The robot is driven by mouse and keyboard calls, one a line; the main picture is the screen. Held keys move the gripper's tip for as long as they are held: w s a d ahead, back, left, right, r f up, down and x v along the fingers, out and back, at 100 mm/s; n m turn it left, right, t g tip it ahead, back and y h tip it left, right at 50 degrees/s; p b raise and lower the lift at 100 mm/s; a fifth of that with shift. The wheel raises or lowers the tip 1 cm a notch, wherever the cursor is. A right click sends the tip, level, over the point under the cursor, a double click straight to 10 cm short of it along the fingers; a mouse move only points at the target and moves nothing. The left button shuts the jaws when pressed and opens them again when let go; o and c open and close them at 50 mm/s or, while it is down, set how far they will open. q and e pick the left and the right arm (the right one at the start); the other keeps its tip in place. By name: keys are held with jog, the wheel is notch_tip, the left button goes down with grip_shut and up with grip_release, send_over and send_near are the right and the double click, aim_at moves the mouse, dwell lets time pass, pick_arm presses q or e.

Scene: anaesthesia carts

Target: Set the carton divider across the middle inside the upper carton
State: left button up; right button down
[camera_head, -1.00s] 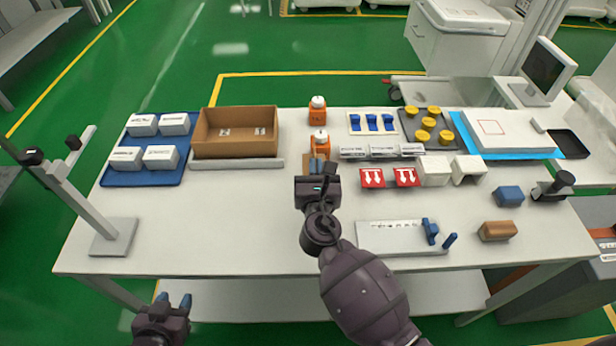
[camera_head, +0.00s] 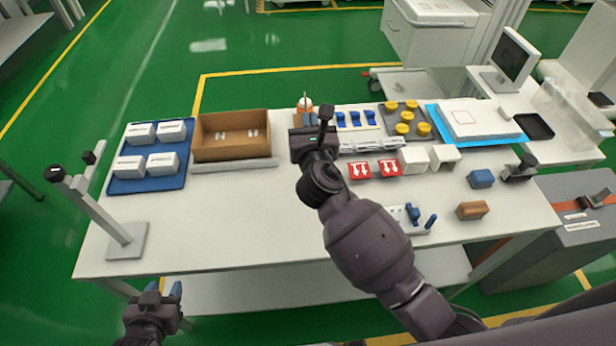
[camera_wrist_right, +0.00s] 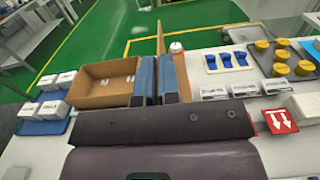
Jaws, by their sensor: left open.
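The upper carton (camera_head: 232,153) is an open brown box at the back left of the table, with two white labels inside. It also shows in the right wrist view (camera_wrist_right: 105,95). My right gripper (camera_head: 308,120) is to the right of the carton, above the table. In the right wrist view its blue fingers (camera_wrist_right: 158,78) are close together around a thin brown upright strip, the carton divider (camera_wrist_right: 160,38), seen nearly edge-on. The divider's lower part is hidden between the fingers. My left gripper (camera_head: 164,289) is open and empty, low before the table's front edge.
A blue tray (camera_head: 148,184) with several white boxes stands left of the carton. An orange bottle (camera_wrist_right: 181,72) stands behind my right gripper. Red cards, white blocks and a tray of yellow caps (camera_head: 420,118) lie to the right. A grey post stand (camera_head: 128,240) is front left.

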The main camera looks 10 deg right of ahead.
jog(key=shift+s+r, duration=0.15)
jog(key=shift+r, duration=0.55)
jog(key=shift+f, duration=0.1)
jog(key=shift+f+b, duration=4.95)
jog(key=shift+f, duration=5.05)
jog(key=shift+r, duration=0.1)
jog(key=shift+f+b, duration=0.3)
jog(key=shift+b, duration=0.05)
pick_arm(q)
notch_tip(320, 180, down, 11)
jog(key=s, duration=0.1)
jog(key=shift+g, duration=0.3)
pick_arm(e)
jog(key=c, duration=1.3)
grip_release()
jog(key=shift+r, duration=0.1)
jog(key=shift+c, duration=0.2)
